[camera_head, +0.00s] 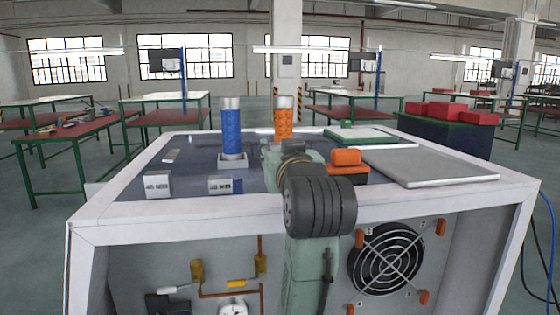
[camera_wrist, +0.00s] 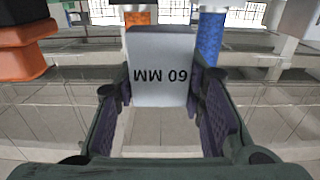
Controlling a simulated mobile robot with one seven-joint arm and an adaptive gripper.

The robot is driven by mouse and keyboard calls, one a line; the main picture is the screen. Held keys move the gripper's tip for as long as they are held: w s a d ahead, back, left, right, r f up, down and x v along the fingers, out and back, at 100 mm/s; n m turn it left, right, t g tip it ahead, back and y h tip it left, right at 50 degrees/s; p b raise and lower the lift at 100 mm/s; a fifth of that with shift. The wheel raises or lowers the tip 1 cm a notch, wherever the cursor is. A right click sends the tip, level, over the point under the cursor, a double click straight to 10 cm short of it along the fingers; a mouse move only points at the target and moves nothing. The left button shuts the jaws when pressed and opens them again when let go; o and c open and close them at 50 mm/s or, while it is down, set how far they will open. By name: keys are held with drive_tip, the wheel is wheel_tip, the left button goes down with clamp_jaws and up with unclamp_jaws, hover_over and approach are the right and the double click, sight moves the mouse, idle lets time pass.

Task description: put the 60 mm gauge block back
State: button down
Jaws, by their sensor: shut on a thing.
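The 60 mm gauge block (camera_wrist: 160,72) is a pale grey block with dark lettering "60 MM", which reads upside down in the wrist view. My gripper (camera_wrist: 158,90) is shut on it, with a dark finger along each side. The block's far end and underside are hidden. In the head view my own arm covers the gripper and the held block. Two other light blocks with dark labels, a left one (camera_head: 157,185) and a right one (camera_head: 225,185), stand near the front edge of the bench top; their lettering is too small to read surely.
A blue cylinder (camera_head: 232,128) stands in a pale base, with an orange cylinder (camera_head: 283,122) beside it. An orange-and-black item (camera_head: 346,158), a green-edged board (camera_head: 370,137) and a grey plate (camera_head: 430,165) lie right. A small pale piece (camera_head: 172,156) lies left. The white bench rim (camera_head: 130,206) runs in front.

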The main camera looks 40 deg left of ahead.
drive_tip(key=shift+f, duration=1.25)
drive_tip(key=shift+f, duration=0.25)
drive_tip(key=c, duration=1.1)
unclamp_jaws()
drive_tip(key=shift+o, duration=0.2)
drive_tip(key=shift+r, duration=0.1)
